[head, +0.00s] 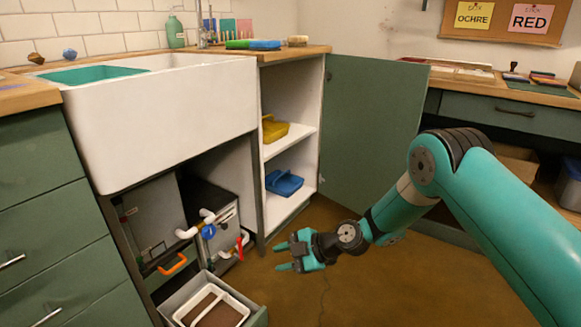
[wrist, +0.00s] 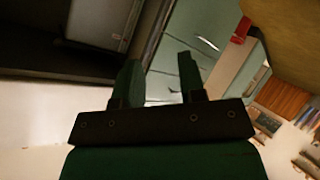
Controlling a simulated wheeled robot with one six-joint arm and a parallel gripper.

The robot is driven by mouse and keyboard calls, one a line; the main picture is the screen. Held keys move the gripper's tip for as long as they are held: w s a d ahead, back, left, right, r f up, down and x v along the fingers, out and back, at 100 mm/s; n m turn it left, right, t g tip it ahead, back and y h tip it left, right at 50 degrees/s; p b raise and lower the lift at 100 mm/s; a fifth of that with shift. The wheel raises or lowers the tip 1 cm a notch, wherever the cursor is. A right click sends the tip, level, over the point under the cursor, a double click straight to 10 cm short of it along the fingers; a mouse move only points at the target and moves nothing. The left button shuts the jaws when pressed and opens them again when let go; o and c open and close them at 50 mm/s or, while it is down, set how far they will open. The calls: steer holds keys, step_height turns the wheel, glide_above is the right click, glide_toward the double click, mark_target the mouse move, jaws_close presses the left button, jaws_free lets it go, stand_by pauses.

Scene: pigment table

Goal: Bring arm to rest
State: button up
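My arm reaches in from the right in the head view, over the brown floor. My gripper (head: 281,256) hangs in free air to the right of the open drawer and in front of the open cabinet. Its two fingers are apart with nothing between them. The wrist view also shows the two dark green fingers of my gripper (wrist: 160,80) spread, with a gap between them. Nothing touches the gripper.
A white sink (head: 160,120) stands at left, with pipes (head: 205,228) below. The low drawer (head: 210,300) is pulled out. The cabinet door (head: 375,130) stands open; shelves hold a yellow tray (head: 274,128) and a blue tray (head: 284,183). Floor (head: 380,285) beneath the arm is clear.

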steer(key=s+d+r+m+g+h, duration=0.1)
steer(key=s+d+r+m+h, duration=0.3)
steer(key=r, duration=0.6)
steer(key=s+d+r+m+g, duration=0.1)
steer(key=s+r+m, duration=0.2)
steer(key=s+r, duration=0.5)
steer(key=s+d+r+m+h, duration=0.1)
steer(key=s+d+r+m, duration=0.25)
steer(key=s, duration=0.25)
steer(key=s+d+r+m+h+p, duration=0.1)
steer(key=s+d+r+m+h, duration=0.1)
steer(key=s+d+r+m, duration=0.3)
steer(key=s+d+r+m+h, duration=0.1)
steer(key=s+d+r, duration=0.15)
steer(key=s, duration=0.55)
step_height(320, 180, up, 33)
steer(key=p, duration=3.4)
steer(key=shift+w+d+r, duration=0.2)
steer(key=shift+w+d, duration=0.1)
